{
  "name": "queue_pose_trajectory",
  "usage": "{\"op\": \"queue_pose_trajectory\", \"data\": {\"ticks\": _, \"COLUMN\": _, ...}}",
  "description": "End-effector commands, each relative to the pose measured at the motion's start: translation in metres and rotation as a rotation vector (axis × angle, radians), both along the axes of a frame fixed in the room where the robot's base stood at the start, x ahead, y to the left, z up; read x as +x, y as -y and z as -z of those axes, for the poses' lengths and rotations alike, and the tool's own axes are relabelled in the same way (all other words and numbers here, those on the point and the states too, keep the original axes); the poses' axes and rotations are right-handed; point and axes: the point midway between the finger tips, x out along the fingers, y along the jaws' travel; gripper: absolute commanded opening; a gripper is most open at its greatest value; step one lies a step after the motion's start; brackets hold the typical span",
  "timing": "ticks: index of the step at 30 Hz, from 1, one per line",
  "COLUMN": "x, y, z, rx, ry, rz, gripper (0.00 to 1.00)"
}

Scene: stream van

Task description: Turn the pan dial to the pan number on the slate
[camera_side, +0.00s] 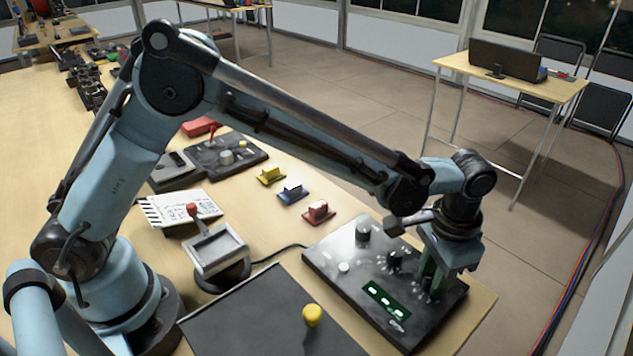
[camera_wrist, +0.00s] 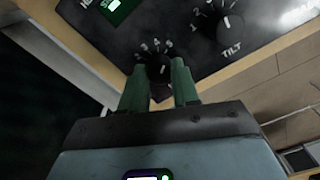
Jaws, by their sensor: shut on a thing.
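The black control panel (camera_side: 340,262) lies near the table's front right corner. My gripper (camera_side: 433,284) points down at its right side. In the wrist view my gripper (camera_wrist: 159,82) has its green fingers on both sides of a black dial (camera_wrist: 155,66) and is shut on it. A white mark shows on this dial, with small numbers around its far side; its name label is hidden. Another dial, marked TILT (camera_wrist: 229,26), stands apart on the right. The slate (camera_side: 178,208) lies on the table, its writing too small to read.
A green lit display (camera_side: 384,300) and other knobs sit on the panel. The table edge is close on the right.

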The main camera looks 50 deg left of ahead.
Motion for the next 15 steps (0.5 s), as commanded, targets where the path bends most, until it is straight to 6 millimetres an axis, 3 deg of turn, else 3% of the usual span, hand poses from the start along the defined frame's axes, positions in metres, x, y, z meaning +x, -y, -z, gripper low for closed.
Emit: {"op": "queue_pose_trajectory", "data": {"ticks": 15, "x": -0.0009, "y": 0.0000, "z": -0.0008, "rx": 0.001, "ry": -0.003, "rz": 0.072, "gripper": 0.00}}
